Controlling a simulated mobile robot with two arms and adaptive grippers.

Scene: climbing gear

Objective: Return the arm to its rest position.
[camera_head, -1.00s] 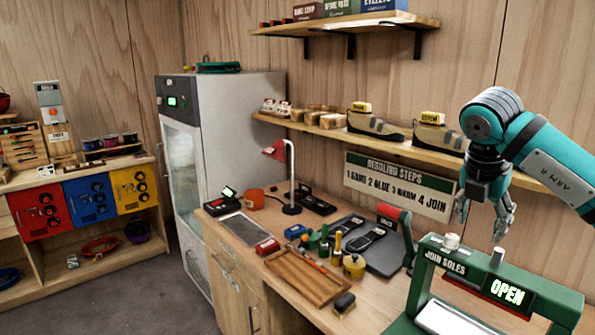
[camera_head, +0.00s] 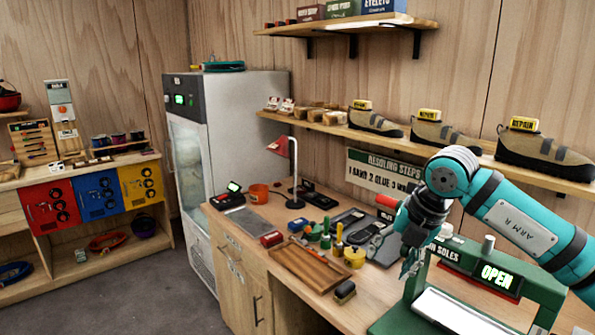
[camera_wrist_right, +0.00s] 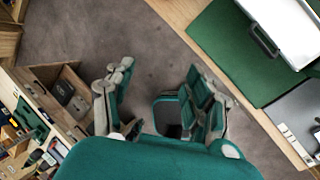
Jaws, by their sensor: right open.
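My right gripper (camera_head: 410,264) hangs fingers down at the end of the teal right arm, in front of the left post of the green press. In the right wrist view its two fingers (camera_wrist_right: 160,95) are spread apart with nothing between them, and grey floor shows beyond. The arm (camera_head: 510,215) comes in from the right and hides part of the wall sign and of the press's top label. My left gripper is not in view.
The green press (camera_head: 535,285) with a lit OPEN display stands close to the gripper on the workbench. A wooden tray (camera_head: 330,282), a red lamp (camera_head: 280,146) and several tools lie left of it. A shelf of shoes (camera_head: 535,173) runs behind the arm. Floor (camera_head: 180,300) is clear at left.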

